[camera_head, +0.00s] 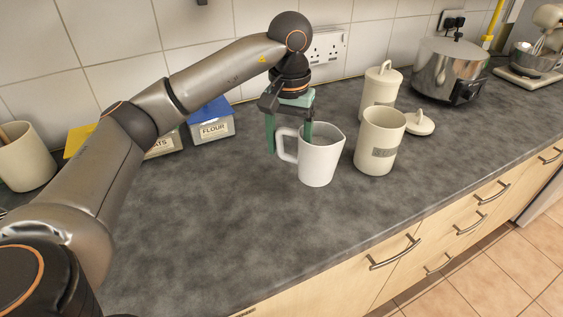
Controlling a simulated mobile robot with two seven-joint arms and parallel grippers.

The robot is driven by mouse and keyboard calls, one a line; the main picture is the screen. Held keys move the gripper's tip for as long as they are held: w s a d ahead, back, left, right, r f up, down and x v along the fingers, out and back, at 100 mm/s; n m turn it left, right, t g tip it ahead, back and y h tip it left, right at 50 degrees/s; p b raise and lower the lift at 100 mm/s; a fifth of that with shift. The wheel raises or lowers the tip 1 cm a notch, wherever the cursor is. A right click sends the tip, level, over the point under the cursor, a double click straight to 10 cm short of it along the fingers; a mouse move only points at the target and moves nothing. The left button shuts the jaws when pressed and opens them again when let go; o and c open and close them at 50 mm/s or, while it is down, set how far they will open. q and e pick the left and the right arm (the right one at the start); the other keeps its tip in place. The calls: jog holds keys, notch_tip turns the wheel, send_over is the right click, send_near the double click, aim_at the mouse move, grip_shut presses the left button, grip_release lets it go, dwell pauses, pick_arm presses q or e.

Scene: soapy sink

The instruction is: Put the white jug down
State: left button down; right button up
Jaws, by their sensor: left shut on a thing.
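The white jug (321,162) is upright over the middle of the grey worktop, with its handle to the left and its spout to the right. My left gripper (289,136) comes down from above and is shut on the jug at its handle side. One green finger is left of the handle and the other reaches the jug's rim. I cannot tell whether the jug's base touches the worktop. My right gripper is not in view.
An open cream canister (378,150) stands close right of the jug. Behind are a lidded canister (380,88), a loose lid (419,123) and a steel pot (447,70). A blue flour box (211,124) stands back left. The worktop (215,210) at front left is clear.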

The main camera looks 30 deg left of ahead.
pick_arm(q)
jog(key=shift+w+a+f+p, duration=0.1)
jog(key=shift+w+a+f, duration=0.3)
jog(key=shift+f, duration=0.75)
jog(key=shift+w+a+f+p, duration=0.15)
jog(key=shift+a+f, duration=0.4)
jog(key=shift+f, duration=0.55)
jog(key=shift+w+a+f+p, duration=0.1)
jog(key=shift+w+a+f, duration=0.3)
jog(key=shift+f, duration=0.75)
jog(key=shift+s+a+f, duration=0.1)
jog(key=shift+s, duration=0.05)
grip_release()
notch_tip(320, 180, up, 12)
jog(key=shift+s, duration=0.1)
